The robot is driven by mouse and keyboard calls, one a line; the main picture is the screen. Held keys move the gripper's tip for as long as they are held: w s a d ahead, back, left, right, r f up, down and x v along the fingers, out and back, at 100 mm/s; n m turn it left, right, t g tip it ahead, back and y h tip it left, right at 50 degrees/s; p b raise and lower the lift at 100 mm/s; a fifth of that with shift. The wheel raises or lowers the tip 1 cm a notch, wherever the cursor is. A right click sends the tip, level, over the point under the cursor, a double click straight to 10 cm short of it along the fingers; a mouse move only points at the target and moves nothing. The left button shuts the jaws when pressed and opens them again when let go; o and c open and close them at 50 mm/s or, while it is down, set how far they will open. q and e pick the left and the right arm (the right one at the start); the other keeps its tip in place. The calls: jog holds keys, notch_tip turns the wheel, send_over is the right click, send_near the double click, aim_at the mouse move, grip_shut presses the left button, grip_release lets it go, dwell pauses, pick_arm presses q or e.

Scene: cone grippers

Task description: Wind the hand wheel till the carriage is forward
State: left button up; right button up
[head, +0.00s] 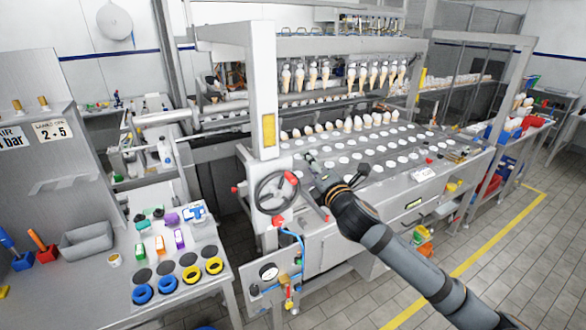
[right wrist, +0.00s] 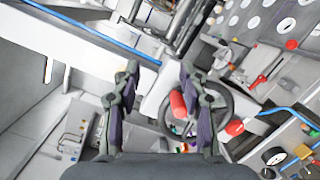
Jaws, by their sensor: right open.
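The hand wheel (head: 277,192) is a dark ring with a red grip at its upper right, on the front of the machine's near post. It also shows in the right wrist view (right wrist: 229,97), partly behind a finger. My right gripper (head: 312,160) is open and empty, up and right of the wheel in the head view. In the right wrist view its fingers (right wrist: 158,76) stand apart, with the red grip (right wrist: 178,104) close by the right finger. I cannot tell whether they touch. The likely carriage is the overhead bar (head: 335,47) with a row of hanging cones. My left gripper is out of view.
The holed plate (head: 360,163) lies right of the wheel, with a row of cones at its back. A gauge (head: 268,271) and blue hose sit below the wheel. A side table (head: 205,295) with blue and yellow rings stands left. Tiled floor is free at right.

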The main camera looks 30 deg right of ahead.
aim_at(295, 181)
jog(key=s+a+f+m+y+p, duration=0.2)
jog(key=s+f+m+p, duration=0.15)
jog(key=m, duration=0.35)
jog(key=s+a+f+m+y+p, duration=0.1)
jog(key=s+a+f+m+p, duration=0.1)
jog(key=s+m, duration=0.3)
jog(key=shift+m, duration=0.5)
jog(key=w+b, duration=1)
jog(key=w, duration=0.1)
jog(key=shift+d+r+b, duration=0.1)
jog(key=shift+b, duration=0.3)
jog(key=shift+w, duration=0.4)
grip_shut()
